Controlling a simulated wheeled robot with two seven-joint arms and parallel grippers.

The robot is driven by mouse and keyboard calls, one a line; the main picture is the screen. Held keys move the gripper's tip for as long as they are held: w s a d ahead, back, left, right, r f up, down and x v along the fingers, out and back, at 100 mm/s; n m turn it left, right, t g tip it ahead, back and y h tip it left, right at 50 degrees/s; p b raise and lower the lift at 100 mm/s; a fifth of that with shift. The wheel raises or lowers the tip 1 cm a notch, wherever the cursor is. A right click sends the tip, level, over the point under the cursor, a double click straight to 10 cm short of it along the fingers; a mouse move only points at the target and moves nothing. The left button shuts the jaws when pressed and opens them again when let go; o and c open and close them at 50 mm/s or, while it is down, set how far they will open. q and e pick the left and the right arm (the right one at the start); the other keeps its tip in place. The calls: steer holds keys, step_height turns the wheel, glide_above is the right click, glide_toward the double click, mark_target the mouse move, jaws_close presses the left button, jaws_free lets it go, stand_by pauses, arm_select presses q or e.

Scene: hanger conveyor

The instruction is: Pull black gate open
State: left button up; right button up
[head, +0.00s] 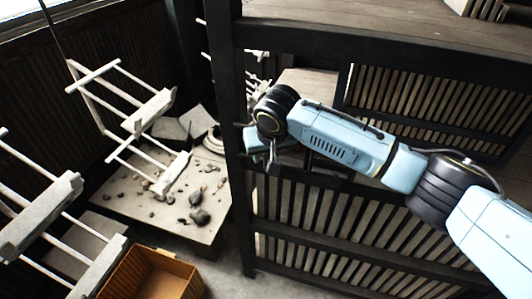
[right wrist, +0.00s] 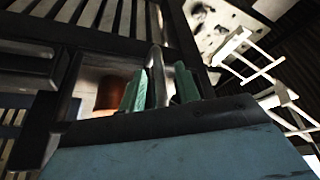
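The black gate (head: 340,250) is a dark frame with pale upright slats, at the lower right of the head view. Its dark rail and slats also show in the right wrist view (right wrist: 60,32). My right gripper (head: 271,160) is at the gate's upper left, beside a dark post. In the right wrist view, its two green fingers (right wrist: 161,88) stand apart on either side of a grey upright handle bar (right wrist: 156,62). The bar is close to the left finger, with a narrow gap to the right one. My left gripper is not in view.
A dark post (head: 236,190) stands left of the gate. White hanger racks (head: 150,110) hang at the left. A pale platform with scattered stones (head: 125,205) and an orange-brown crate (head: 118,278) are on the floor. A second slatted panel (head: 430,105) is behind my right arm.

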steer(key=shift+c, duration=0.4)
jaws_close()
